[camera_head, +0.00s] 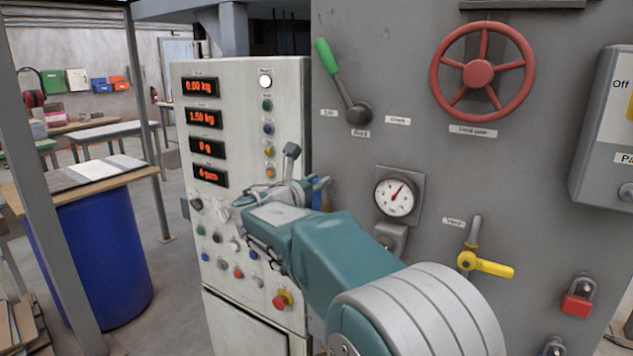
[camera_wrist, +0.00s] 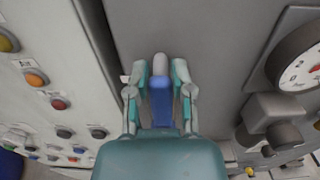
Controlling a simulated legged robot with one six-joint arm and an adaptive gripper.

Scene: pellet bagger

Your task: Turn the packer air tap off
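A tap with a blue handle (camera_wrist: 161,103) and a grey end is on the grey panel; I cannot read a label for it. In the wrist view the two fingers of my gripper (camera_wrist: 160,82) stand on either side of this handle, with little or no gap. I cannot tell whether they press on it. In the head view my gripper (camera_head: 287,192) is in front of the seam between the cabinets, and only a bit of the blue handle (camera_head: 322,193) shows beyond it. A second tap, with a yellow handle (camera_head: 487,266) lying nearly level, is lower right on the panel.
A pressure gauge (camera_head: 396,197) sits right of my gripper. A red handwheel (camera_head: 478,73) and a green-handled lever (camera_head: 336,75) are above. The pale cabinet at left carries displays (camera_head: 204,118), several buttons and a red stop button (camera_head: 282,300). A blue drum (camera_head: 98,262) stands far left.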

